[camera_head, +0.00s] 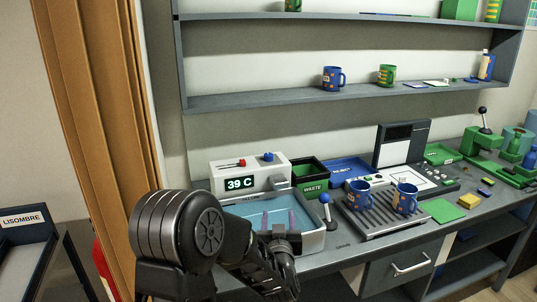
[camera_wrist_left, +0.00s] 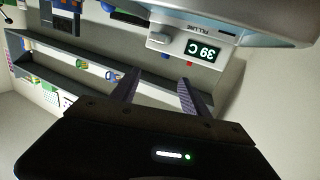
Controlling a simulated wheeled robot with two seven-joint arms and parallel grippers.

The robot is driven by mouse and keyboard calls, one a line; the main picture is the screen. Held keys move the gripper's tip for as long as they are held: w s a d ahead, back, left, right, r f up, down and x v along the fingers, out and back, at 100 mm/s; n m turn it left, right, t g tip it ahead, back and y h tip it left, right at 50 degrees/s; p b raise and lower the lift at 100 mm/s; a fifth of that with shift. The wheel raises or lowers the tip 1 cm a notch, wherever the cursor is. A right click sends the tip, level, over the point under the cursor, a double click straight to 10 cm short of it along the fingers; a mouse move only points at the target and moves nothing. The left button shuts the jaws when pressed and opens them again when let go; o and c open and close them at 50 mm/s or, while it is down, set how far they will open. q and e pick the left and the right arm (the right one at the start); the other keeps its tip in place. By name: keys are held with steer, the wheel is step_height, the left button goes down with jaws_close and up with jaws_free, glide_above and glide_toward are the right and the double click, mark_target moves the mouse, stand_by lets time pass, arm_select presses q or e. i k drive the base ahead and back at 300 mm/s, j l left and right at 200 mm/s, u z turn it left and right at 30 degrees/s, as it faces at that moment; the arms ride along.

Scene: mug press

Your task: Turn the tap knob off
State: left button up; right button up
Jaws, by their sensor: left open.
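A white tap unit (camera_head: 232,176) with a lit "39 C" display stands behind the water basin. On its top sit a red knob (camera_head: 241,163) at the left and a blue knob (camera_head: 268,156) at the right. Its spout (camera_head: 280,183) points over the basin (camera_head: 318,238). My left gripper (camera_head: 278,219) is open and empty, with its two purple fingers over the basin, in front of the unit and apart from both knobs. The left wrist view shows the fingers (camera_wrist_left: 158,95) spread, and the unit's display (camera_wrist_left: 204,50) upside down beyond them. The right gripper is out of view.
A blue-balled lever (camera_head: 325,199) stands right of the basin. Two blue mugs (camera_head: 358,195) stand on a slatted drip tray (camera_head: 372,233). A green waste bin (camera_head: 313,188) is beside the unit. A shelf (camera_head: 250,100) with mugs hangs above.

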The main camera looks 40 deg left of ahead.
mark_target(267, 157)
steer(key=i+j, duration=0.65)
steer(key=j, duration=0.15)
